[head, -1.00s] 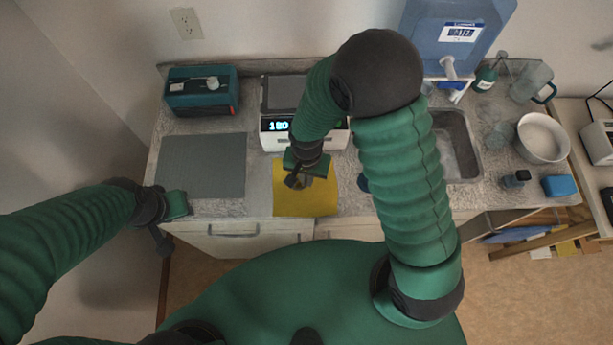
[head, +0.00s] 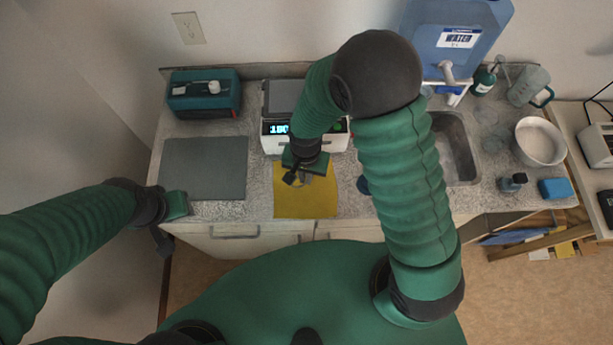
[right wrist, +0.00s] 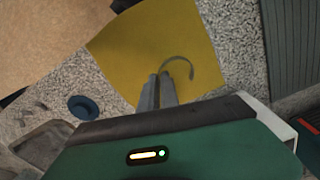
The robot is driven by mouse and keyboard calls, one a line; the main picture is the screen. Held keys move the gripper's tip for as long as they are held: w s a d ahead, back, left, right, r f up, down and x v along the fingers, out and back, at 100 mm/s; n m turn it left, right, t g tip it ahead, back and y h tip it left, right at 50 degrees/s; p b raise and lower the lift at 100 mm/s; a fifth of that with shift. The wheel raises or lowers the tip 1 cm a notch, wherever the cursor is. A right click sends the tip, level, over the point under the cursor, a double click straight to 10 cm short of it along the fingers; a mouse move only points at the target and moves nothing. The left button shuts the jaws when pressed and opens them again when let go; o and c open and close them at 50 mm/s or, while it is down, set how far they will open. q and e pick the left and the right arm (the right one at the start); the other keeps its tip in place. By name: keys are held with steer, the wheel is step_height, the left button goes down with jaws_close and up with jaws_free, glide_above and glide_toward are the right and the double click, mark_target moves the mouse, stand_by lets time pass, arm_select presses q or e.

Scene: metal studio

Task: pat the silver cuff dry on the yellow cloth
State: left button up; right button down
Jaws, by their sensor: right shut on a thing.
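The yellow cloth (head: 306,204) lies flat on the speckled counter near its front edge, in front of the white scale. My right gripper (head: 293,179) is over the back part of the cloth. In the right wrist view its fingers (right wrist: 158,92) are shut on the silver cuff (right wrist: 191,67), a thin open C-shaped band that shows against the cloth (right wrist: 140,45). I cannot tell whether the cuff touches the cloth. In the head view the gripper mostly hides the cuff. My left gripper (head: 170,225) hangs by the counter's front left edge, away from the cloth; its jaw opening is unclear.
A grey mat (head: 204,168) lies left of the cloth. A white scale (head: 273,143) with a lit display stands behind it, and a teal box (head: 203,103) at the back left. A sink (head: 456,150), a white bowl (head: 540,142) and a blue sponge (head: 555,188) are to the right.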

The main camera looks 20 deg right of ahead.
steer(key=shift+r, duration=0.3)
steer(key=shift+w+f, duration=0.1)
steer(key=shift+f, duration=0.05)
steer(key=shift+f+b, duration=0.8)
steer(key=shift+f, duration=0.3)
steer(key=shift+r, duration=0.1)
stand_by(0.8)
steer(key=shift+w+a+r+p, duration=0.1)
steer(key=shift+a+r+p, duration=0.15)
steer(key=shift+r+p, duration=0.3)
steer(key=shift+w+a+r+p, duration=0.1)
steer(key=shift+a+r+p, duration=0.15)
steer(key=shift+r+p, duration=0.3)
steer(key=shift+r, duration=0.1)
step_height(320, 180, up, 7)
steer(key=p, duration=0.6)
